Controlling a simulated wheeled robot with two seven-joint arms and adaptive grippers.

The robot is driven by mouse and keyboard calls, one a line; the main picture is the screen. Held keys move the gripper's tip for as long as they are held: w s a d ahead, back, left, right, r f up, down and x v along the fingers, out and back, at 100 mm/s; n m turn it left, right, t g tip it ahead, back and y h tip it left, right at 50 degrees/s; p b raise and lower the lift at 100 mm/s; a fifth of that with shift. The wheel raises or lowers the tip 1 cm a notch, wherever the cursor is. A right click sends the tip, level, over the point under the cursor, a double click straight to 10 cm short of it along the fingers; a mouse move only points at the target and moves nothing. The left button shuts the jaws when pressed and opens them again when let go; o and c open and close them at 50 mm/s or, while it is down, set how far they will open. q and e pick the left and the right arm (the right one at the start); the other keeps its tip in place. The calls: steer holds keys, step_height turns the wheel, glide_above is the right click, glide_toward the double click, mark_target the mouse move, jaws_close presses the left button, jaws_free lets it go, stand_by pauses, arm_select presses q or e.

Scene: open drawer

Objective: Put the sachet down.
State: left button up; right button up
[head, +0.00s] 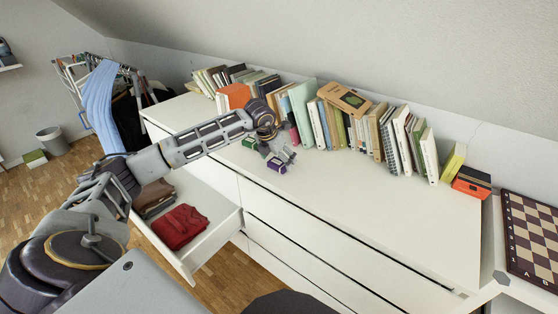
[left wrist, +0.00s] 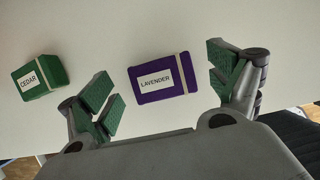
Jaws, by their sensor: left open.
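A purple sachet labelled LAVENDER (left wrist: 163,79) lies flat on the white dresser top (head: 340,195); it also shows in the head view (head: 276,165). My left gripper (left wrist: 166,88) is open, with its green-padded fingers apart on either side of the purple sachet and not visibly touching it. In the head view the left gripper (head: 283,158) is low over the dresser top, just above the purple sachet. A green sachet labelled CEDAR (left wrist: 39,78) lies to the left of the fingers; it also shows in the head view (head: 250,143). My right gripper is not in view.
A long row of books (head: 322,120) stands along the back of the dresser. An open drawer (head: 207,240) below holds folded red clothing (head: 181,227) and brown clothing (head: 153,197). A chessboard (head: 530,236) lies at the right. The dresser top right of the gripper is clear.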

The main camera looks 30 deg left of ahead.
arm_select(q)
steer(key=p+v, duration=0.1)
steer(key=v, duration=0.9)
steer(key=shift+r, duration=0.25)
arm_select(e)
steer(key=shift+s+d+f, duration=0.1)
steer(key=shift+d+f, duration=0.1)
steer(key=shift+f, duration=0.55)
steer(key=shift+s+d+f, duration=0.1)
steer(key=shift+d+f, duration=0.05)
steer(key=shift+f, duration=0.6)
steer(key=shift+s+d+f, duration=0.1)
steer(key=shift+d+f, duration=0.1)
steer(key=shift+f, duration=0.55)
arm_select(q)
steer(key=shift+c, duration=0.2)
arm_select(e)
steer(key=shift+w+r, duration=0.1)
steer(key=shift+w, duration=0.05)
